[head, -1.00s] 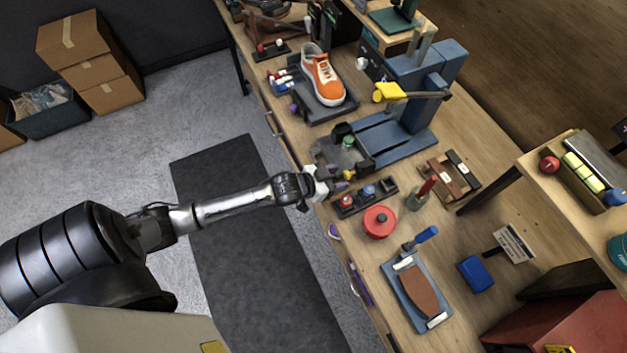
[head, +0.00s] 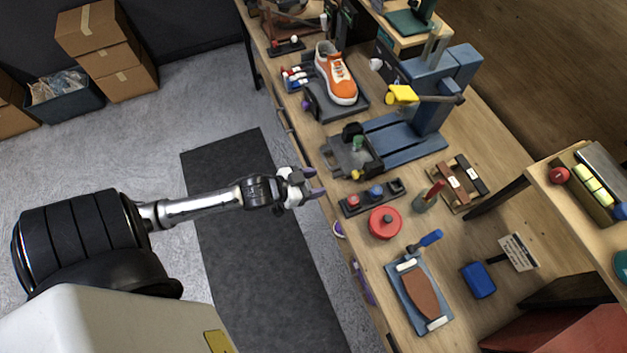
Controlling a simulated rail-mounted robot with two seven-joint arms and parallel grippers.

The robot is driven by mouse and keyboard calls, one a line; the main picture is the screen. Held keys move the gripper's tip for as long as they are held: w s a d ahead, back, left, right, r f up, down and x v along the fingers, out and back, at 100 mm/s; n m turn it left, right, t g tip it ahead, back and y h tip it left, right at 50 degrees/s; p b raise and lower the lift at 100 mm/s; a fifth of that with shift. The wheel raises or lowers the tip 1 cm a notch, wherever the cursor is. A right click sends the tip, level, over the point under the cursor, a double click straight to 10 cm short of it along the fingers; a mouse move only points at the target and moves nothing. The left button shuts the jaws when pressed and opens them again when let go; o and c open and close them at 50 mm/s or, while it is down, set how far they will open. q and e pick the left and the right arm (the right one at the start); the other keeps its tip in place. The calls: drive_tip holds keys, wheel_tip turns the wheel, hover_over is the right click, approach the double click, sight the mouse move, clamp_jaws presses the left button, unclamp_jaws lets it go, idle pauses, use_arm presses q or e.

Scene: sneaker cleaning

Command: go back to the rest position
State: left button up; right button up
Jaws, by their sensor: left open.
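My left gripper (head: 314,184) shows in the head view just off the left edge of the workbench (head: 478,135), above the floor side. Its purple-tipped fingers point right toward the bench, and they are apart and empty. An orange sneaker with a white sole (head: 336,74) rests on a dark stand (head: 334,103) at the upper part of the bench, well away from the gripper. My right gripper is not in view.
A blue press (head: 427,107) with a yellow-tipped lever stands mid-bench. A button box (head: 371,197), a red round tin (head: 385,223) and a blue board (head: 418,293) lie near the front edge. Cardboard boxes (head: 105,48) stand on the floor at upper left. The dark mat (head: 250,250) is clear.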

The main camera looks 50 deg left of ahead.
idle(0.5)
use_arm(q)
drive_tip(key=s+a+f+m+g+y, duration=0.2)
drive_tip(key=s+a+f+g+y, duration=0.1)
drive_tip(key=s+f+g+y, duration=0.25)
drive_tip(key=s+d+r+n+g+h, duration=0.3)
drive_tip(key=s+d+r+g, duration=0.15)
drive_tip(key=s+d, duration=0.7)
wheel_tip(320, 180, up, 24)
drive_tip(key=w+d+p, duration=0.1)
drive_tip(key=p, duration=2.2)
drive_tip(key=shift+f+p, duration=0.15)
drive_tip(key=shift+p, duration=0.25)
